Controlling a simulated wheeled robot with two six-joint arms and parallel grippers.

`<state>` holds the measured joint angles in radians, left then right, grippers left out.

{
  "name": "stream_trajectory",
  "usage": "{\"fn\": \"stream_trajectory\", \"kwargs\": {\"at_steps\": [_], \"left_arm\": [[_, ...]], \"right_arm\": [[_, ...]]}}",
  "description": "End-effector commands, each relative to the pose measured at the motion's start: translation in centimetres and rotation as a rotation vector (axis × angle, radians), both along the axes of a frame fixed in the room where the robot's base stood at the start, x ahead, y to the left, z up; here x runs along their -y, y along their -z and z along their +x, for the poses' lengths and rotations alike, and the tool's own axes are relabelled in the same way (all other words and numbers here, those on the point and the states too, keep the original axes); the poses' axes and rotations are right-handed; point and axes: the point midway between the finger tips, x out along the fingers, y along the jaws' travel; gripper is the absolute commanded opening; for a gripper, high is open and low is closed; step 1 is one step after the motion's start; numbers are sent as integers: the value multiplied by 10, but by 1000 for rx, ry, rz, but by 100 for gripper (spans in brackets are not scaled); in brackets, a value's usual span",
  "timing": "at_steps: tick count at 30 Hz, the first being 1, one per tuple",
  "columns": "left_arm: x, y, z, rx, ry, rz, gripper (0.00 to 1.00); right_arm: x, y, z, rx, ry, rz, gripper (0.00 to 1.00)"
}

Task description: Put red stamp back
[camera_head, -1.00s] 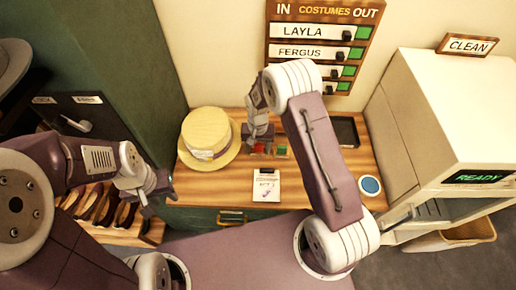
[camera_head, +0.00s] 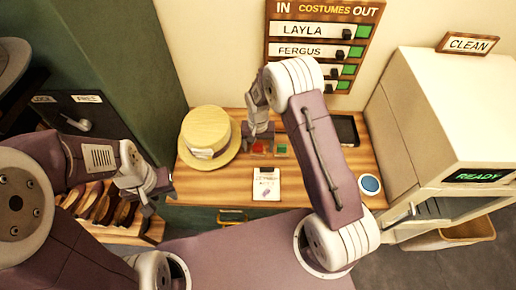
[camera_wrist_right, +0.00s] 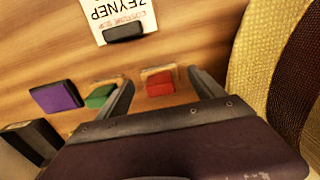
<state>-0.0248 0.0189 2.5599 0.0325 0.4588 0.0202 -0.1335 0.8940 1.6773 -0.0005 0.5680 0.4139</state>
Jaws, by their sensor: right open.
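The red stamp (camera_wrist_right: 160,84) sits on a small tan base on the wooden counter. It also shows in the head view (camera_head: 258,148), just below my right gripper (camera_head: 258,138). In the right wrist view my right gripper (camera_wrist_right: 163,88) is open, with its two fingers apart on either side of the red stamp's place. It is not shut on anything. A green stamp (camera_wrist_right: 101,96) on a similar base is beside the left finger. My left gripper (camera_head: 158,192) hangs at the left over the shoe rack, away from the stamps; its jaw gap is unclear.
A straw hat (camera_head: 207,130) stands close left of my right gripper. A purple block (camera_wrist_right: 57,96) lies beyond the green stamp. A printed card (camera_head: 266,184) lies in front, with a black clip-like piece (camera_wrist_right: 125,32). A round blue pad (camera_head: 370,185) and black tray (camera_head: 346,130) are right.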

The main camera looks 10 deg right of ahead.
Motion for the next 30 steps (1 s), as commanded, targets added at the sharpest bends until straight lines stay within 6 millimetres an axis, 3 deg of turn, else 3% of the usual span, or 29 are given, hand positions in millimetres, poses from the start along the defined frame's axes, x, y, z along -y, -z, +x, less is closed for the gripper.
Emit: {"fn": "stream_trajectory", "kwargs": {"at_steps": [15, 24, 26, 30], "left_arm": [[0, 12, 0, 0, 0, 0, 36], [0, 13, 0, 0, 0, 0, 36], [0, 12, 0, 0, 0, 0, 36], [0, 12, 0, 0, 0, 0, 36]], "right_arm": [[0, -94, 0, 2, 0, 0, 78], [1, -108, -2, 1, -2, 1, 78], [4, -111, -11, 5, -16, 2, 78], [24, -124, -69, 44, -103, 10, 78]]}}
